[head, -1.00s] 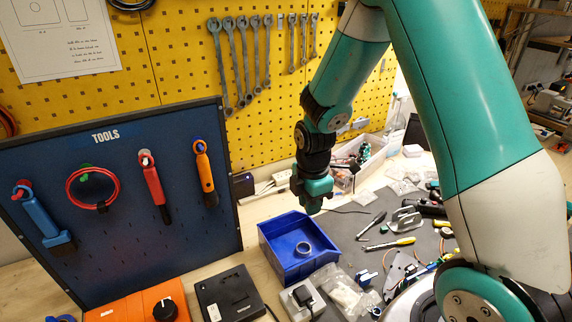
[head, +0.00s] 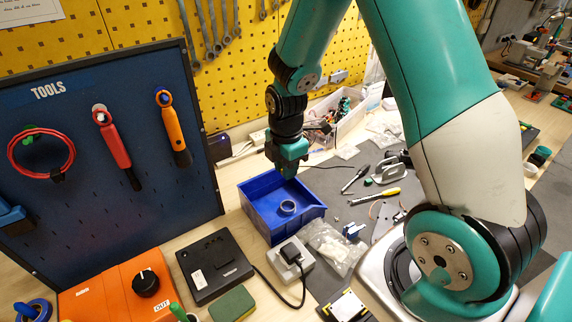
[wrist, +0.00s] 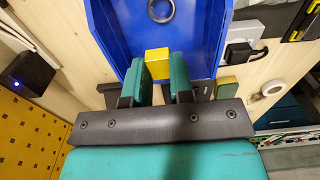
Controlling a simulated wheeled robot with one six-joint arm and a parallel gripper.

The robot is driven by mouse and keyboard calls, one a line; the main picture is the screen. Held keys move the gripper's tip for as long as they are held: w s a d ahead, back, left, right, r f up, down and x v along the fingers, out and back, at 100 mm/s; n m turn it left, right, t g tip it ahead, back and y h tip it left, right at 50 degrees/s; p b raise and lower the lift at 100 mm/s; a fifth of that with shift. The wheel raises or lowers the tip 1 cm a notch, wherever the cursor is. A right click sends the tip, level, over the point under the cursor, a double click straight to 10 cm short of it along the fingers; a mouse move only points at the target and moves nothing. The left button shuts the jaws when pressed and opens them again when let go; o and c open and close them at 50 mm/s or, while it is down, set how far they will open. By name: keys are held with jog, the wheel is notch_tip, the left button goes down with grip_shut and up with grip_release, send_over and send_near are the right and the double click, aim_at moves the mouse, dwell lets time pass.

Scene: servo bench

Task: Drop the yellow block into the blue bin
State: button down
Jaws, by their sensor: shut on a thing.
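The yellow block (wrist: 157,62) is between the two teal fingers of my gripper (wrist: 163,80) in the wrist view. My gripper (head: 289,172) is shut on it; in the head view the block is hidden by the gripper. The blue bin (head: 262,222) stands on the bench, with the gripper above its back edge in the head view. In the wrist view the bin (wrist: 200,50) lies beyond and below the fingertips. A grey ring (head: 287,207) lies inside the bin.
A tool board (head: 80,160) with hanging tools stands at the left. A black box (head: 214,265), a white adapter (head: 291,262), and clear bags (head: 333,247) sit close to the bin. A screwdriver (head: 375,196) lies on the grey mat to its right. Yellow pegboard (head: 225,95) rises behind.

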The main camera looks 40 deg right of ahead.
jog(key=c, duration=0.9)
grip_release()
jog(key=shift+r, duration=0.1)
notch_tip(320, 180, up, 17)
jog(key=b, duration=0.2)
jog(key=shift+r+b, duration=0.2)
jog(key=shift+b, duration=0.1)
jog(key=s+a+m+y, duration=0.1)
jog(key=s+a+m, duration=0.2)
jog(key=s+a, duration=0.2)
jog(key=s+a+f+m+y+b, duration=0.1)
jog(key=s+a+m, duration=0.3)
jog(key=s+a, duration=0.2)
jog(key=s+a+f+m+y+b, duration=0.1)
jog(key=s+a+m, duration=0.3)
jog(key=s, duration=0.5)
jog(key=shift+a+y, duration=0.6)
jog(key=shift+a, duration=0.05)
